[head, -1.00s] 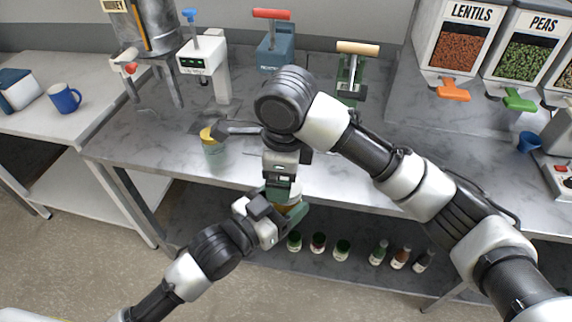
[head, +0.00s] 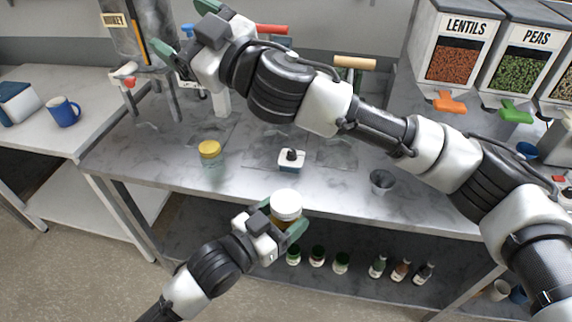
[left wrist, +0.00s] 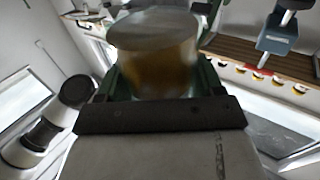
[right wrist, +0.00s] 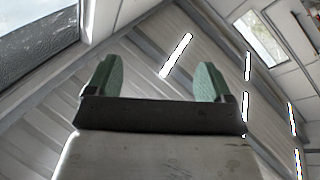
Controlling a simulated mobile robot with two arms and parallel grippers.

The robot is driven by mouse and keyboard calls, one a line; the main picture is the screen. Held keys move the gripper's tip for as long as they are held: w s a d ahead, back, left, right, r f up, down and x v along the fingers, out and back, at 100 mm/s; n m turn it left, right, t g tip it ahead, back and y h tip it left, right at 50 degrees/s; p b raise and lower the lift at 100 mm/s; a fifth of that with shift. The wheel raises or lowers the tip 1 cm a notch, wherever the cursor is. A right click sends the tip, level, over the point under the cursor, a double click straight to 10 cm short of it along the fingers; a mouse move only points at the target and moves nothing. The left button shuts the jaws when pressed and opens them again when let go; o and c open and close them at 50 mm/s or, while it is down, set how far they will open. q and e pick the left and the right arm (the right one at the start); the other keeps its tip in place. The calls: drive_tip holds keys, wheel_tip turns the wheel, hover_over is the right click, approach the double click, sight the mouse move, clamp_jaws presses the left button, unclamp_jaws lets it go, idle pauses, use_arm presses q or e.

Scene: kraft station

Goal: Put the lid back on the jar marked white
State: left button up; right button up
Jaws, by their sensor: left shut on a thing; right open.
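A jar with amber contents (head: 279,223) is held in my left gripper (head: 283,218) in front of the bench edge, above the lower shelf. A white lid (head: 286,202) sits on its top and looks level. In the left wrist view the jar (left wrist: 152,72) stands between the fingers with its pale lid (left wrist: 150,30) on top. The marking on the jar cannot be read. My right gripper (head: 194,36) is up at the back left of the bench, away from the jar. The right wrist view shows its fingers (right wrist: 158,80) apart and empty.
A yellow-lidded jar (head: 210,155) stands on the bench (head: 250,180). A small white and blue block with a black knob (head: 291,160) and a grey cup (head: 381,182) are also there. Several small bottles (head: 342,262) line the lower shelf. Lentil and pea dispensers (head: 460,55) stand at right.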

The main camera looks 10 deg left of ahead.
drive_tip(key=s+f+n+g+h, duration=0.2)
drive_tip(key=s+f+n+g, duration=0.4)
drive_tip(key=n, duration=1.2)
drive_tip(key=s+f+n+g+h, duration=0.1)
drive_tip(key=s+n+g+h, duration=0.2)
drive_tip(key=s+n+g, duration=0.95)
drive_tip(key=w+d+f+n+t+h, duration=0.3)
drive_tip(key=w+d+f+n+h, duration=0.1)
drive_tip(key=n, duration=0.3)
drive_tip(key=w+d+f+n+t+h, duration=0.3)
drive_tip(key=w+d+n+h, duration=0.1)
drive_tip(key=n, duration=0.4)
drive_tip(key=w+d+f+n+t+h, duration=0.3)
drive_tip(key=w+d+f+n+h, duration=0.1)
drive_tip(key=n, duration=0.4)
drive_tip(key=shift+d+f+h, duration=0.2)
drive_tip(key=shift+d+h, duration=0.25)
drive_tip(key=shift+d, duration=0.25)
drive_tip(key=shift+d+f+h, duration=0.15)
drive_tip(key=shift+d+h, duration=0.3)
drive_tip(key=shift+d, duration=0.25)
